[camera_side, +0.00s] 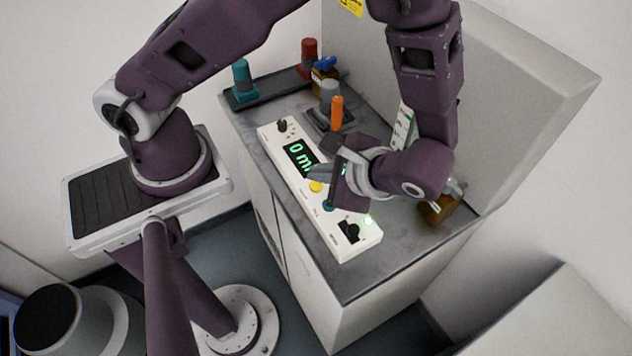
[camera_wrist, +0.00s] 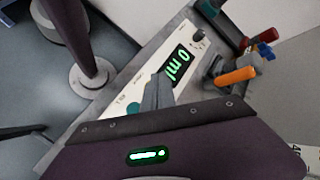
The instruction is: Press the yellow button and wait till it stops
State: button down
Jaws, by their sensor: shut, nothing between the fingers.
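The yellow button (camera_side: 316,186) is on a long white control panel (camera_side: 338,241) on the grey bench in the side view. My gripper (camera_side: 312,173) is shut and empty, with its fingertips just above the panel, close beside the yellow button; I cannot tell whether they touch anything. In the wrist view my shut fingers (camera_wrist: 158,88) cover the place where the yellow button lies. The panel's display (camera_side: 299,155) reads "0 ml" in green. A teal button (camera_wrist: 133,109) shows beside the fingers in the wrist view.
Teal (camera_side: 241,82) and red (camera_side: 309,52) capped items stand on a dark rack. A brown bottle (camera_side: 437,209) stands at right.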

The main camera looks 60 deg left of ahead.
aim_at(320, 188)
jog(key=shift+f, duration=0.4)
jog(key=shift+f, duration=0.45)
dwell(0.6)
jog(key=shift+r, duration=0.85)
jog(key=shift+r, duration=2.55)
